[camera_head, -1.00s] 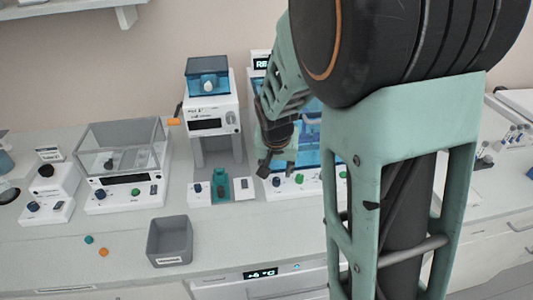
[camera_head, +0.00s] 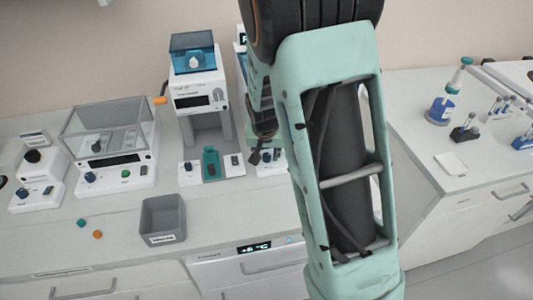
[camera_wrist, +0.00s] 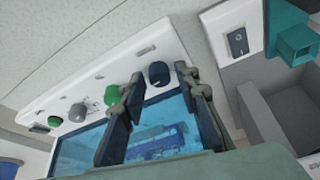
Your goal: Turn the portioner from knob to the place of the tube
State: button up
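The white machine with a blue-lidded hopper and orange side lever, apparently the portioner (camera_head: 198,98), stands at the back of the bench. Its base carries a dark blue knob (camera_head: 187,167), a teal block (camera_head: 210,165) and a rocker switch (camera_head: 234,161). The teal block (camera_wrist: 292,38) and switch (camera_wrist: 237,42) also show at the upper right of the wrist view. My gripper (camera_wrist: 158,78) is open and empty over the neighbouring blue-windowed device (camera_wrist: 70,150). Its fingers lie either side of that device's dark blue knob (camera_wrist: 158,73); contact cannot be told. No tube is clearly seen at the portioner.
A grey bin (camera_head: 163,217) stands in front, with a teal cap (camera_head: 81,223) and an orange cap (camera_head: 98,234) to its left. A balance with a clear cover (camera_head: 110,130) stands left of the portioner. My arm hides the blue-windowed device's middle.

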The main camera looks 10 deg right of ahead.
grip_shut()
jog(key=shift+d+f+n+b, duration=0.1)
jog(key=shift+n+b, duration=0.2)
jog(key=shift+b, duration=0.1)
jog(key=shift+d+n+y+b, duration=0.1)
jog(key=shift+n+y+b, duration=0.3)
jog(key=shift+n+b, duration=0.35)
jog(key=n+y+b, duration=0.1)
jog(key=n+b, duration=0.1)
jog(key=n, duration=0.1)
jog(key=shift+d, duration=0.1)
jog(key=n+y, duration=0.2)
jog(key=n, duration=0.3)
jog(key=shift+w, duration=0.1)
jog(key=n+g, duration=0.1)
jog(key=n, duration=0.1)
jog(key=n+g+y, duration=0.1)
jog(key=n, duration=0.2)
jog(key=shift+w+d+n, duration=0.1)
jog(key=shift+d+n, duration=0.05)
jog(key=shift+n, duration=0.1)
